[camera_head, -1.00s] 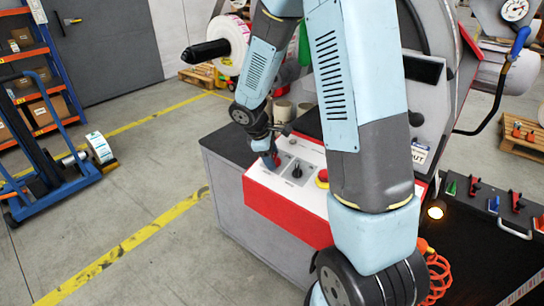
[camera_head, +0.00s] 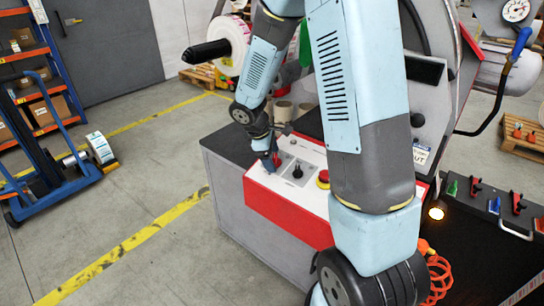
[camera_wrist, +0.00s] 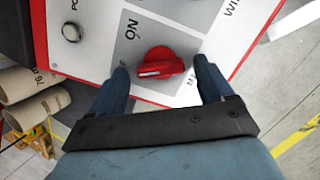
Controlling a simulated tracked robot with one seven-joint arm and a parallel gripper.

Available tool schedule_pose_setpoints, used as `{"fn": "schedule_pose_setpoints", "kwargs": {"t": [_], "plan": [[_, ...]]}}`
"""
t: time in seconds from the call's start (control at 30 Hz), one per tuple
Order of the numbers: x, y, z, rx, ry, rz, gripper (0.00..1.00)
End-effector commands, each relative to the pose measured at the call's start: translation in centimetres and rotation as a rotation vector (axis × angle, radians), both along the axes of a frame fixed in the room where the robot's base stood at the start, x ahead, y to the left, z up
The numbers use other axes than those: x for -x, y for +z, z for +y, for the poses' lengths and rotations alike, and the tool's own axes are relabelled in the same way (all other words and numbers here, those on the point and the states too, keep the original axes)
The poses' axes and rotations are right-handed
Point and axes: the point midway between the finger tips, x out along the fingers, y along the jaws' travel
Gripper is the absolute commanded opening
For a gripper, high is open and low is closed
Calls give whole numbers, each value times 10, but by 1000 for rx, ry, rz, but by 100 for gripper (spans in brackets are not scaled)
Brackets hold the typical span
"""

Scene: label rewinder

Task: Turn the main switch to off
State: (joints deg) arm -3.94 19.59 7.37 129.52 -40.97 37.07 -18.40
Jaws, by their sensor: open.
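The main switch is a red rotary knob (camera_wrist: 162,62) with a white pointer mark, on a grey plate in the wrist view. Its mark points to the left of that picture; the word ON is printed above and left of it. My gripper (camera_wrist: 163,72) is open, with one finger on each side of the knob. I cannot tell whether either finger touches it. In the head view my gripper (camera_head: 270,161) is down at the left end of the white-topped control panel (camera_head: 262,181), and the red knob (camera_head: 277,161) shows only partly beside it.
To the right on the panel are a black selector (camera_head: 297,172) and a red emergency stop (camera_head: 323,177) on yellow. A round button (camera_wrist: 71,30) shows in the wrist view. Cardboard cores (camera_head: 283,110) stand behind the panel. Open floor lies left of the cabinet.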

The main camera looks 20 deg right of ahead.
Motion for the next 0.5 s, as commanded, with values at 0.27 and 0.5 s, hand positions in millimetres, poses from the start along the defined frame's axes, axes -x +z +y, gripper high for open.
{"fn": "schedule_pose_setpoints", "kwargs": {"t": [0.27, 0.5], "plan": [[2, 38, 14, -1, 0, -6, 81], [6, 83, 31, -1, 1, -6, 81]]}}
